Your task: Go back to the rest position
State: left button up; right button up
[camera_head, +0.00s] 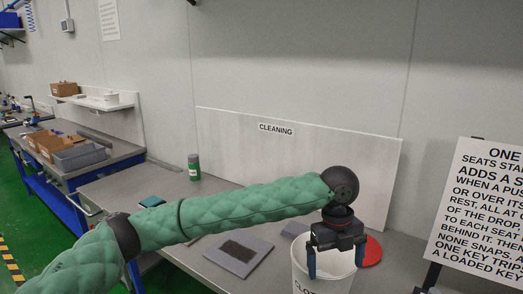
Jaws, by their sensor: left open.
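My left arm, in a green quilted sleeve, reaches in from the lower left across the grey bench (205,262). My left gripper (334,272) points down over a white bin (338,286) with partly hidden lettering on its front. Its two blue-tipped fingers are apart, with nothing seen between them. I cannot tell whether the fingers touch the bin. My right gripper is not in view.
A grey pad with a dark patch (238,252), a green canister (194,167) and a teal sponge-like block (152,201) are on the bench. A red disc (372,251) lies right of the gripper. A text sign (482,215) stands at the right.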

pick_arm(q)
jog(key=s+d+f+n+h, duration=0.2)
jog(key=s+f+n+h, duration=0.2)
jog(key=s+f+n, duration=0.15)
jog(key=s+a+f+n+t+h, duration=0.1)
jog(key=s+a+f+n+t, duration=0.2)
jog(key=a+f+n, duration=0.6)
jog(key=s+a+f+n+t, duration=0.2)
jog(key=a+f+n, duration=0.6)
jog(key=a+f, duration=0.15)
jog(key=s+a+f+n+y, duration=0.35)
jog(key=s+a, duration=0.45)
jog(key=a, duration=0.3)
jog(key=s+a+f+n+y, duration=0.2)
jog(key=s+a+f+n, duration=0.3)
jog(key=s+a, duration=0.5)
notch_tip(320, 180, down, 40)
jog(key=s+d+g, duration=0.2)
jog(key=shift+s, duration=0.25)
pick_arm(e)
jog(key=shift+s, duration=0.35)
